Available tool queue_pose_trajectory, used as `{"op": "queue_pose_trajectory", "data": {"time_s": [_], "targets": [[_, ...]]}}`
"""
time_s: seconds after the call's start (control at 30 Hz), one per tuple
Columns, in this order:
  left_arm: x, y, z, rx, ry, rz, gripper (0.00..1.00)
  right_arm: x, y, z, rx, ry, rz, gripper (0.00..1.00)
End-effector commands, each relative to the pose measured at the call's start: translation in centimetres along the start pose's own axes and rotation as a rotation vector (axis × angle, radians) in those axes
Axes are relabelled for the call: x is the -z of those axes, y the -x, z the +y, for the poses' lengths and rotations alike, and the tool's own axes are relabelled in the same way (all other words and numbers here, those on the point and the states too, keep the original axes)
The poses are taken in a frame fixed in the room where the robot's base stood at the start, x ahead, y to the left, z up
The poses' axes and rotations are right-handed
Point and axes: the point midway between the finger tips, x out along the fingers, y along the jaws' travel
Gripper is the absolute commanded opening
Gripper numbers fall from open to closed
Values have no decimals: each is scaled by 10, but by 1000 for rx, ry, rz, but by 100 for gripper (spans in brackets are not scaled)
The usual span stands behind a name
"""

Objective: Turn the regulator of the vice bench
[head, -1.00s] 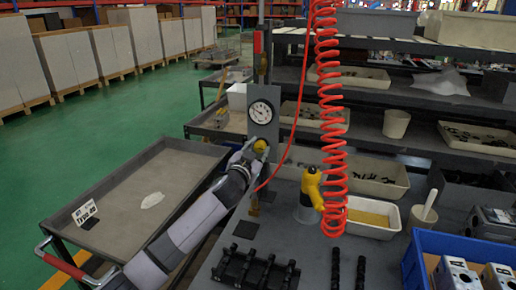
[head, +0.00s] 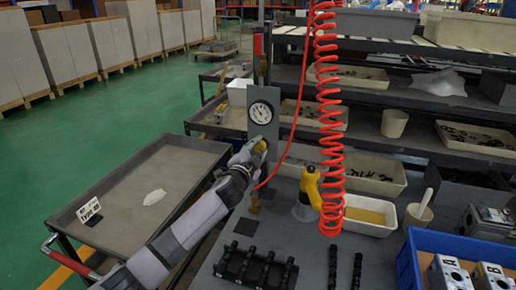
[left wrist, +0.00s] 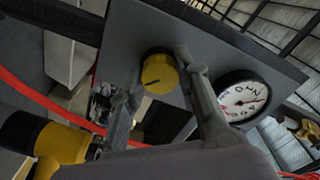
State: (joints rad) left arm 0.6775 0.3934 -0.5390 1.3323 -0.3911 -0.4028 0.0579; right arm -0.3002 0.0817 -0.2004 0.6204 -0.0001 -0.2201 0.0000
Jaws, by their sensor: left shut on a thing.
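The regulator is a yellow round knob (left wrist: 158,72) with a dark mark line, set on a grey upright panel (head: 262,98). In the head view the knob (head: 259,141) is partly hidden by my left gripper (head: 257,149). In the left wrist view the left gripper's fingers (left wrist: 163,88) lie on either side of the knob, and the gripper is shut on it. A round white pressure gauge (head: 261,112) sits above the knob; it also shows in the left wrist view (left wrist: 243,96). My right gripper is not in view.
A red coiled hose (head: 328,120) hangs right of the panel, and a thin red hose passes close by my left gripper. A yellow tool (head: 309,190) stands on the bench. A blue crate (head: 420,262) is at the right, a grey cart (head: 150,165) at the left.

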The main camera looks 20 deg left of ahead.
Motion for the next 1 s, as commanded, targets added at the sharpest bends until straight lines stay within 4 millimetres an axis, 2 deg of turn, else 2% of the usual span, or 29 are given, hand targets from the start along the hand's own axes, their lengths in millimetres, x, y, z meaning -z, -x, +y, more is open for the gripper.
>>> {"op": "queue_pose_trajectory", "data": {"time_s": [0.43, 0.47, 0.77, 1.0], "targets": [[0, 0, 0, 0, -13, -1, 2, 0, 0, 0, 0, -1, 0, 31], [0, 0, 0, 0, -13, -1, 30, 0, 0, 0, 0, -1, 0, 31], [0, 0, 0, 0, -12, 0, 50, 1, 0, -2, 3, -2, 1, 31], [0, 0, 0, 0, -12, 0, 50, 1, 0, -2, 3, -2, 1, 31]]}}
